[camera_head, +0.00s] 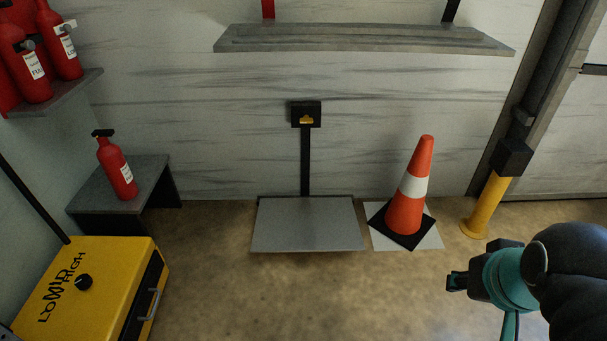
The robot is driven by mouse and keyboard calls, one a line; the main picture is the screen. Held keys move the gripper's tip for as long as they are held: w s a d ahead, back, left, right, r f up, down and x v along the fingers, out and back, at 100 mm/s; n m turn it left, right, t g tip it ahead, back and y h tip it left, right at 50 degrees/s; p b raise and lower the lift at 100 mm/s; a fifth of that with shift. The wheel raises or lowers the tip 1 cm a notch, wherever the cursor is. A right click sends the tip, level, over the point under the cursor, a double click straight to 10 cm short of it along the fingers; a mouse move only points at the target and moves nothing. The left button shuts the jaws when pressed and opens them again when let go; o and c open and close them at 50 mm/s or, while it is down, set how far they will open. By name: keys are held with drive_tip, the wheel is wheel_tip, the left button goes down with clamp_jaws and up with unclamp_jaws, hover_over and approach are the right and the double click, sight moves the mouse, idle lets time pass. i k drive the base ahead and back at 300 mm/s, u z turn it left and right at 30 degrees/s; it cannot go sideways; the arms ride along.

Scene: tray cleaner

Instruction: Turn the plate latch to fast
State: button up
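A flat grey plate (308,238) lies low on the floor by the back wall. A black post (305,165) rises behind it to a small black box (306,107) with a yellow part (306,119) on its front. This may be the plate latch; no "fast" marking is readable. My gripper (453,282) is at the lower right, pointing left, well apart from the plate and the post. Its fingers look small and dark, and I cannot tell whether they are open.
An orange cone (408,205), a yellow bollard (487,205), a shelf (360,40), a grey bench (150,172) and several red extinguishers (117,168) surround clear floor.

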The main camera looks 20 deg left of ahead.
sight(305, 120)
drive_tip(key=z, duration=0.35)
drive_tip(key=k, duration=0.5)
drive_tip(key=z, duration=0.85)
drive_tip(key=i, duration=0.35)
drive_tip(key=u, duration=0.55)
drive_tip(key=i, duration=0.8)
drive_tip(key=u, duration=1.15)
drive_tip(key=i, duration=0.2)
drive_tip(key=u, duration=0.1)
